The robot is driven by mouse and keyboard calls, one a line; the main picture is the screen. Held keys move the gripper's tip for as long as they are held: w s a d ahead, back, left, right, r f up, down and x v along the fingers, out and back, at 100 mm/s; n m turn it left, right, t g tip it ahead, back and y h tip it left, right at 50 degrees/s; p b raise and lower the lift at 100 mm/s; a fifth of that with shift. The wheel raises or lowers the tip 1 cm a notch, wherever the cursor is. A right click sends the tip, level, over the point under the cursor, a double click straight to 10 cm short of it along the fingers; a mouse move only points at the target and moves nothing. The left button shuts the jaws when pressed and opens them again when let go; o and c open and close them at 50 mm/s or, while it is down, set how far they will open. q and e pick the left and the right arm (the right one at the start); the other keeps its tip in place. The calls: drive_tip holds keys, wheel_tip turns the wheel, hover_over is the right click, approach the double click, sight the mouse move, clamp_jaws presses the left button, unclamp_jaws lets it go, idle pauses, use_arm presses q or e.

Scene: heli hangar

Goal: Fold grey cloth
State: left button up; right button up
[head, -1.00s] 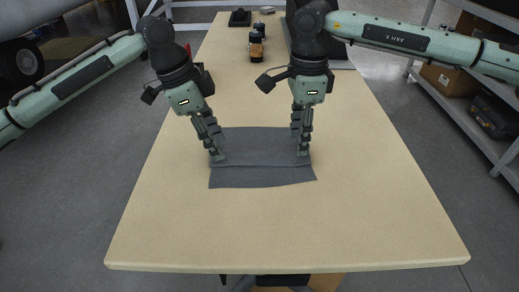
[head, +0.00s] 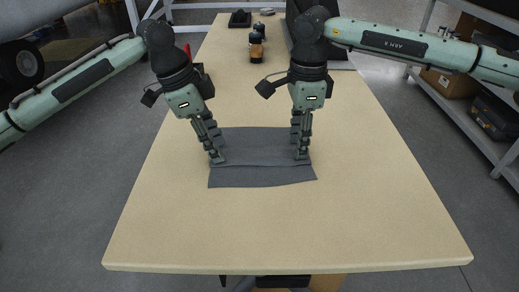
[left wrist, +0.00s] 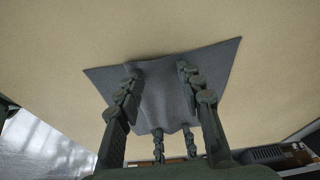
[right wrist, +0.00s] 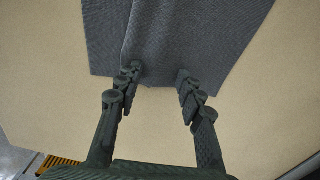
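The grey cloth (head: 262,176) lies on the table in the head view, with a crease or raised fold running across it from left to right. My left gripper (head: 217,159) is down at its left part and my right gripper (head: 302,155) at its right edge. In the left wrist view the fingers are apart over the cloth (left wrist: 160,85), which has a ridge between them. In the right wrist view the fingers are apart at the cloth's edge (right wrist: 190,35), with a fold line between them. Whether the fingertips touch the cloth is unclear.
The pale table (head: 290,230) is clear around the cloth. Dark bottles (head: 256,45), a small black item (head: 240,18) and a dark case partly behind my right arm stand at the far end. Shelving with boxes (head: 450,80) is on the right.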

use_arm(q)
drive_tip(key=shift+f, duration=0.15)
clamp_jaws()
use_arm(e)
drive_tip(key=shift+f, duration=0.15)
clamp_jaws()
drive_tip(key=shift+s+f, duration=0.1)
